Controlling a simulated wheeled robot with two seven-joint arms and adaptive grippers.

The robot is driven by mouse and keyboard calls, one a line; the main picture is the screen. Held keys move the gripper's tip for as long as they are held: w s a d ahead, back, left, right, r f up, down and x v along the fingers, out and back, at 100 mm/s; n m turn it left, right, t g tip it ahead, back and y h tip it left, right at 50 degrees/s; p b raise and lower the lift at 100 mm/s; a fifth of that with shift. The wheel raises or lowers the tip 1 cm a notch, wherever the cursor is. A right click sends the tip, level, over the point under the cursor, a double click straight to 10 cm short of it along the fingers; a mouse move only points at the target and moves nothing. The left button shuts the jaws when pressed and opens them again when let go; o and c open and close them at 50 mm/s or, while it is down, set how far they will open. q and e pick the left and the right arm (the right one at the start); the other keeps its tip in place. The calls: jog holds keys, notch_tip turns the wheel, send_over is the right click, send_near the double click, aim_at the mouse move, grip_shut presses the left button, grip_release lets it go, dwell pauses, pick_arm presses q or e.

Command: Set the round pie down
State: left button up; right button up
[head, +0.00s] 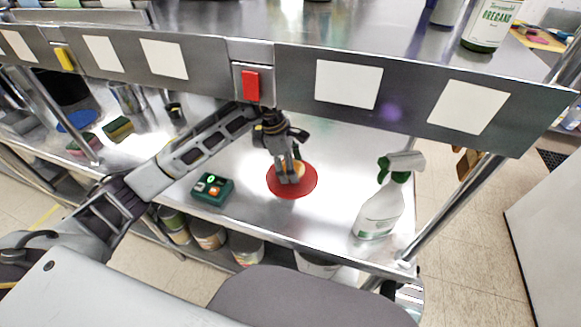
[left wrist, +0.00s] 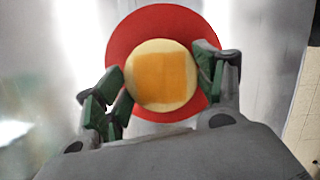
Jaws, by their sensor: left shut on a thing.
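The round pie (left wrist: 160,76) is a small pale disc with an orange-yellow top. In the left wrist view it sits between the two fingers of my left gripper (left wrist: 160,85), which is shut on it. Behind it is a flat red round mat (left wrist: 125,40) on the steel shelf. In the head view my left gripper (head: 292,172) points down over the red mat (head: 308,186), and only a sliver of the pie (head: 300,168) shows beside the fingers. I cannot tell whether the pie touches the mat. My right gripper is not in view.
A green device with buttons (head: 212,188) lies left of the mat. A white spray bottle with a green head (head: 383,205) stands to the right near the front edge. Sponges (head: 118,129) lie far left. An upper shelf edge (head: 300,75) hangs above the arm.

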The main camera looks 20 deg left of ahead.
pick_arm(q)
jog(key=shift+f, duration=0.4)
jog(key=shift+f, duration=0.1)
jog(key=o, duration=1.1)
